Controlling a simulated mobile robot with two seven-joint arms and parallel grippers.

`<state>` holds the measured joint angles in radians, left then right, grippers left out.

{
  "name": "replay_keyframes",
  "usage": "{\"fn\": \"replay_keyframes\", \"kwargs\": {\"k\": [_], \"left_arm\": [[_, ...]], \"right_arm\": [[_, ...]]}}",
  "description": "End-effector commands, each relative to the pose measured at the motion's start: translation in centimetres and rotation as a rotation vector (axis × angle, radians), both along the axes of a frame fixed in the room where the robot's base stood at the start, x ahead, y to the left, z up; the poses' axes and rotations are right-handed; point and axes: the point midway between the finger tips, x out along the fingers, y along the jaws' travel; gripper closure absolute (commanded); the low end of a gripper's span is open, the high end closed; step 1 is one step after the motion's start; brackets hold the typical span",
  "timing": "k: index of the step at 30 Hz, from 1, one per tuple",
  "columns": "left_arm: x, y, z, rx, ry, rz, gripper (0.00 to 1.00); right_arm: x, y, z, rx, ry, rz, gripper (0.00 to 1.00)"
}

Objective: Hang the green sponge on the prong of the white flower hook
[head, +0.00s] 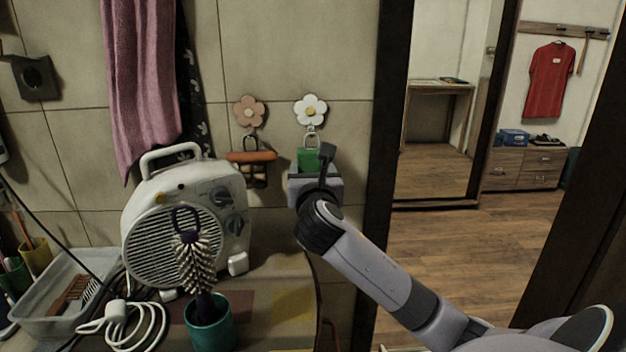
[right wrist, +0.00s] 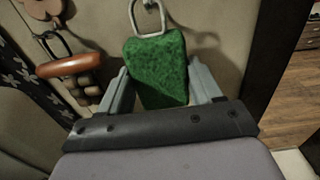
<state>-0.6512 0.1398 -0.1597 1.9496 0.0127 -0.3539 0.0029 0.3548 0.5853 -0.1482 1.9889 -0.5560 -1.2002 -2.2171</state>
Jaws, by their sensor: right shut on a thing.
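The white flower hook (head: 310,110) is on the tiled wall, with its metal prong below the petals. The green sponge (head: 308,158) is just under it, upright, with a metal loop at its top. My right gripper (head: 316,176) is shut on the sponge from in front and hides its lower part. In the right wrist view the sponge (right wrist: 157,70) sits between the two fingers of the gripper (right wrist: 161,80). Its loop (right wrist: 146,18) reaches up to the prong (right wrist: 149,5) and overlaps it; I cannot tell whether the prong passes through. My left gripper is not in view.
A pink flower hook (head: 249,112) with a hanging orange-handled brush (head: 252,157) is close on the left. A white fan heater (head: 185,225), a brush in a teal cup (head: 209,322) and a clear bin (head: 62,300) crowd the counter. A dark door frame (head: 385,150) stands right.

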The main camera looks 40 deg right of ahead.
Motion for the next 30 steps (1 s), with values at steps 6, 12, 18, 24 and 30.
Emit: {"fn": "replay_keyframes", "kwargs": {"k": [6, 12, 18, 24, 30], "left_arm": [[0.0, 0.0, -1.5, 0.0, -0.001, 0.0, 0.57], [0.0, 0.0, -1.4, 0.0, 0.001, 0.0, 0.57], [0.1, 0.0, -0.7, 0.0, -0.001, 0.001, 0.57], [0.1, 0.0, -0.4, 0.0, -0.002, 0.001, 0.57], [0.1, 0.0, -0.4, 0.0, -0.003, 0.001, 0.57]], "right_arm": [[0.9, -0.8, -0.4, 0.0, -0.001, -0.001, 0.65], [1.6, -1.5, -0.4, 0.0, 0.003, -0.002, 0.71], [2.1, -1.8, -0.8, -0.002, 0.003, -0.001, 0.71], [2.2, -1.9, -1.2, -0.001, 0.001, 0.001, 0.71], [2.2, -1.9, -1.3, 0.001, 0.001, 0.001, 0.71]]}}
